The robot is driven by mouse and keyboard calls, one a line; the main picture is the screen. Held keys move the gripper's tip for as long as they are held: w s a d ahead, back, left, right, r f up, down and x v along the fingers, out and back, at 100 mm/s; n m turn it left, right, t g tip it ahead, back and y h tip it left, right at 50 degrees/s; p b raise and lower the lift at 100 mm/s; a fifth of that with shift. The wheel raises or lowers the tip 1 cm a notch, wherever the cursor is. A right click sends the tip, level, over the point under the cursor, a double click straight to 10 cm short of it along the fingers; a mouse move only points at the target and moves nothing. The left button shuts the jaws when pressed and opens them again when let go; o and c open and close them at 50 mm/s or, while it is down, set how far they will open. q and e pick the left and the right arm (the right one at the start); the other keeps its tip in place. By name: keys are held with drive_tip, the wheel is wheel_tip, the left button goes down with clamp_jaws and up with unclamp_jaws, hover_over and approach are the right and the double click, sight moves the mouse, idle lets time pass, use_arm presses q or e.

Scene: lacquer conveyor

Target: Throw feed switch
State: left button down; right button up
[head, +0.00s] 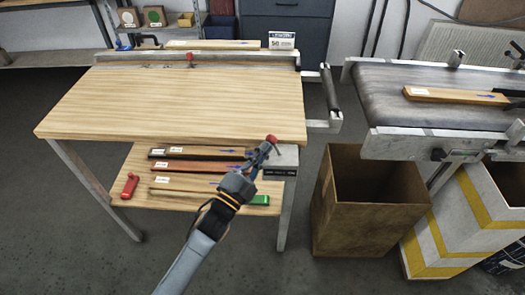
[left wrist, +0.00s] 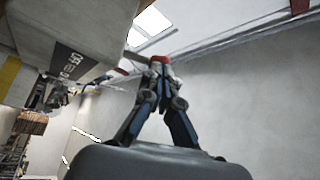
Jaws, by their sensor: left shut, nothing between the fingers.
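The feed switch is a grey box (head: 281,160) with a dark label, under the right front edge of the wooden table. Its lever ends in a red knob (head: 271,139). My left gripper (head: 266,148) is shut and empty, with its tips right at the lever. In the left wrist view the shut fingertips (left wrist: 160,68) overlap the red knob (left wrist: 160,59); I cannot tell whether they touch it. The switch box (left wrist: 75,62) shows there at the upper left. My fingers partly hide the lever. My right gripper is not in view.
The wooden table (head: 200,105) is mostly bare on top. Its lower shelf (head: 135,160) holds several wood strips and a red object (head: 130,185). An open brown bin (head: 370,190) stands right of the switch. A conveyor (head: 385,90) at the right carries a board (head: 450,96).

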use_arm(q)
drive_tip(key=shift+r, duration=0.1)
drive_tip(key=shift+d+r+m+g+p, duration=0.1)
drive_tip(key=shift+m+g+p, duration=0.2)
drive_tip(key=shift+m+p, duration=0.15)
